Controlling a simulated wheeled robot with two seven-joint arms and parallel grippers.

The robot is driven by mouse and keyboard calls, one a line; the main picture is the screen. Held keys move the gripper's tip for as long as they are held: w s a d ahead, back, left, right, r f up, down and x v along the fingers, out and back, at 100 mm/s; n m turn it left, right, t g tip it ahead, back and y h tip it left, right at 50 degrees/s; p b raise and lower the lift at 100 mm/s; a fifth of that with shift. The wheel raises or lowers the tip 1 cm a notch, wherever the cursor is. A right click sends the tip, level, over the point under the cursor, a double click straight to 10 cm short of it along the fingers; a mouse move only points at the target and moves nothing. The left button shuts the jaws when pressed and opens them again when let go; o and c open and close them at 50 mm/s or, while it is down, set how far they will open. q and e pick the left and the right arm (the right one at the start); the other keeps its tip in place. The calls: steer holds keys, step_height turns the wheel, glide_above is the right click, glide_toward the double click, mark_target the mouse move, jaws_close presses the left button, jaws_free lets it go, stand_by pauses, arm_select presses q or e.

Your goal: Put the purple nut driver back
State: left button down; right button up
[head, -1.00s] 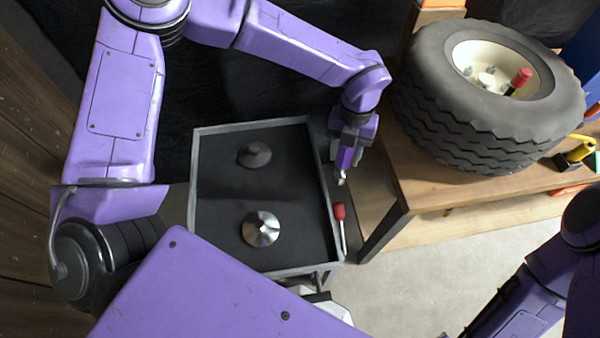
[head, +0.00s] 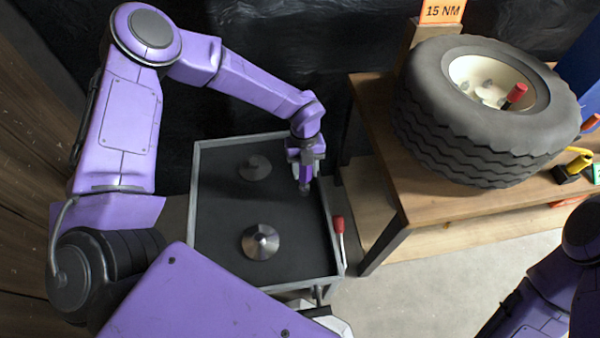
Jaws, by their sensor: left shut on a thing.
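My left gripper (head: 305,188) hangs pointing down over the right part of the cart's dark top, inside its grey rim (head: 326,215). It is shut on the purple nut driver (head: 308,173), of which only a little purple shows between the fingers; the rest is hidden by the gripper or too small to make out. Part of my right arm shows at the lower right, with its gripper out of view.
Two metal cones, one shiny (head: 261,242) and one dull (head: 255,168), stand on the cart top. A red-handled tool (head: 339,226) is at the cart's right side. A wooden bench (head: 385,180) to the right bears a large tyre (head: 465,140) and a yellow tool (head: 573,167).

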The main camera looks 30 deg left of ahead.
mark_target(301, 184)
arm_select(q)
steer(key=f, duration=0.1)
steer(key=a+f, duration=0.1)
steer(key=f, duration=0.2)
steer(key=shift+w+a+f, duration=0.15)
steer(key=shift+a+f, duration=0.1)
steer(key=shift+a, duration=0.1)
steer(key=shift+w+f, duration=0.1)
steer(key=shift+f, duration=0.25)
steer(key=shift+f, duration=0.2)
steer(key=c, duration=0.6)
jaws_free()
step_height(301, 184, up, 12)
steer(key=w+a, duration=0.1)
steer(key=shift+r, duration=0.15)
steer(key=shift+w, duration=0.1)
